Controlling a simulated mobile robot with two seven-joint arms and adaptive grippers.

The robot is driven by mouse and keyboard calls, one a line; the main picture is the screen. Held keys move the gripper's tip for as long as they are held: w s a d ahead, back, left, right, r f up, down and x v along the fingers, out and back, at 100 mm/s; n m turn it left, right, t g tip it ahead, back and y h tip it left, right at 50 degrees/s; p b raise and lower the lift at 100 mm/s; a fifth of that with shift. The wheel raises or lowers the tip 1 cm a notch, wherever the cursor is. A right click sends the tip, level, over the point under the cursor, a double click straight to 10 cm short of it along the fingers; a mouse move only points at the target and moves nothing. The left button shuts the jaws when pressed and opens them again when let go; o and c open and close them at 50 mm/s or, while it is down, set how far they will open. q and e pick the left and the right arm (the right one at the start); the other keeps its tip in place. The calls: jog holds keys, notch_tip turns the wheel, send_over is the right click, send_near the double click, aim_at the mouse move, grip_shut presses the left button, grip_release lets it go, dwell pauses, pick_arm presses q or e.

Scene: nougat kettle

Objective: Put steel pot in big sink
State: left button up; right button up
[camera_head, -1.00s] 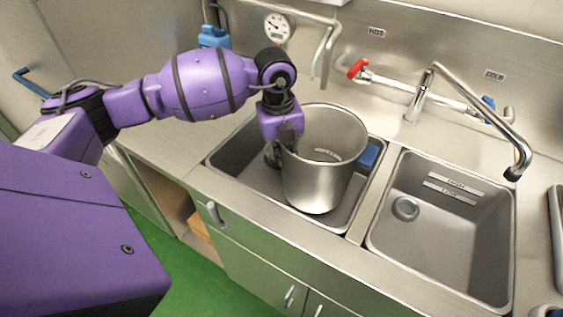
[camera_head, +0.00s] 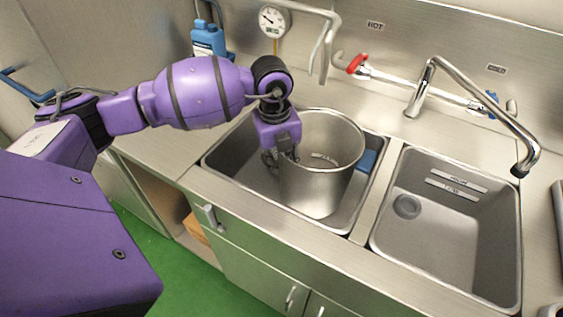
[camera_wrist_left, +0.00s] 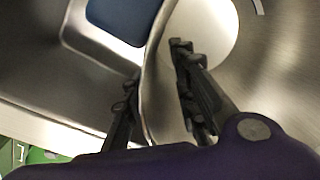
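The steel pot (camera_head: 322,185) is a tall, open cylinder standing upright inside the left sink basin, the big sink (camera_head: 228,155). Whether its base rests on the basin floor is hidden by its front wall. My left gripper (camera_head: 281,157) is at the pot's left rim, pointing down. In the left wrist view my left gripper (camera_wrist_left: 157,65) has its fingers apart, one on each side of the pot wall (camera_wrist_left: 152,85), with a gap beside the wall. My right gripper is in neither view.
A smaller sink (camera_head: 440,225) lies to the right, empty, with a swivel faucet (camera_head: 480,105) over it. A blue object (camera_head: 367,160) sits in the big sink, right of the pot. Blue bottles (camera_head: 208,40) stand at the back left. A pipe (camera_head: 327,45) hangs behind the pot.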

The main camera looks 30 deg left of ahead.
pick_arm(q)
notch_tip(320, 180, up, 12)
jog(key=shift+s+a, duration=0.35)
jog(key=shift+a, duration=0.05)
